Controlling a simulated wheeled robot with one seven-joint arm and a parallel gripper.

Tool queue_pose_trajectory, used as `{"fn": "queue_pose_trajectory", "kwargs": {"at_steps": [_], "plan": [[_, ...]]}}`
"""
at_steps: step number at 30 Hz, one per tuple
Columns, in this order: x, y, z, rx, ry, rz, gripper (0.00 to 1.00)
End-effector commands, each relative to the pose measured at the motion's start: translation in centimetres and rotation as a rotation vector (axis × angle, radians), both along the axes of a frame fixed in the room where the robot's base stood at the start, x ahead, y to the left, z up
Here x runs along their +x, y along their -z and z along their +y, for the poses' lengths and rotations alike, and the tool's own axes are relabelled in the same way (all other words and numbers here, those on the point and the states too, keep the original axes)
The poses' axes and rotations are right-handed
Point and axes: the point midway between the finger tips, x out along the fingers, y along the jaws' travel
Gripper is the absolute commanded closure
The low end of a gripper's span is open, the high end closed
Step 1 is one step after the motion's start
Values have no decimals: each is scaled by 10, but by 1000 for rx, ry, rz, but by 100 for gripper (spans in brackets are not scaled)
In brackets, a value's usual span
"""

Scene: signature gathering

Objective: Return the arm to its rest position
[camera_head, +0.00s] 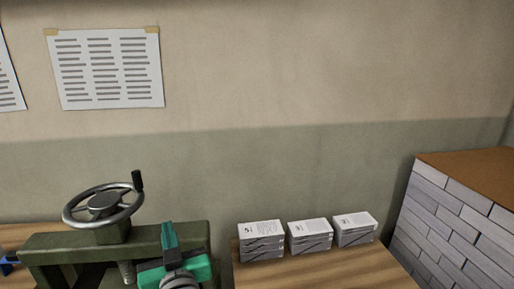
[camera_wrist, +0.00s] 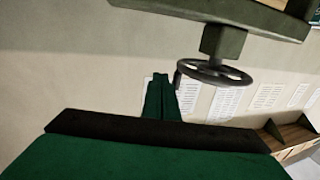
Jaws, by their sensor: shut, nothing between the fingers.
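My gripper (camera_wrist: 161,90) shows in the wrist view as two dark green fingers closed together, with nothing between them. Behind them is the wide green and black body of my gripper. In the head view my green gripper (camera_head: 169,236) is at the bottom, just in front of the press, with its fingers pointing up. It hides part of the press. The rest of my arm is mostly below the picture edge.
A dark green press (camera_head: 60,243) with a metal handwheel (camera_head: 104,205) stands close behind my gripper; the wheel also shows in the wrist view (camera_wrist: 214,73). Three paper stacks (camera_head: 310,236) sit on a wooden table (camera_head: 330,270). A brick-patterned block (camera_head: 450,230) stands at right.

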Motion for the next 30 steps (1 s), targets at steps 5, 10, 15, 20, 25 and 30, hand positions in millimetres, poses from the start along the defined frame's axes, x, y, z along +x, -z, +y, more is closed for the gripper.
{"fn": "queue_pose_trajectory", "kwargs": {"at_steps": [5, 10, 15, 20, 25, 30], "plan": [[-2, 66, -26, -2, 54, 34, 100], [-12, 120, -51, -2, 103, 55, 100], [-31, 171, -80, -5, 154, 76, 100], [-55, 214, -108, -10, 205, 93, 100], [-88, 255, -135, -16, 252, 111, 100], [-128, 289, -159, -25, 296, 128, 100]]}}
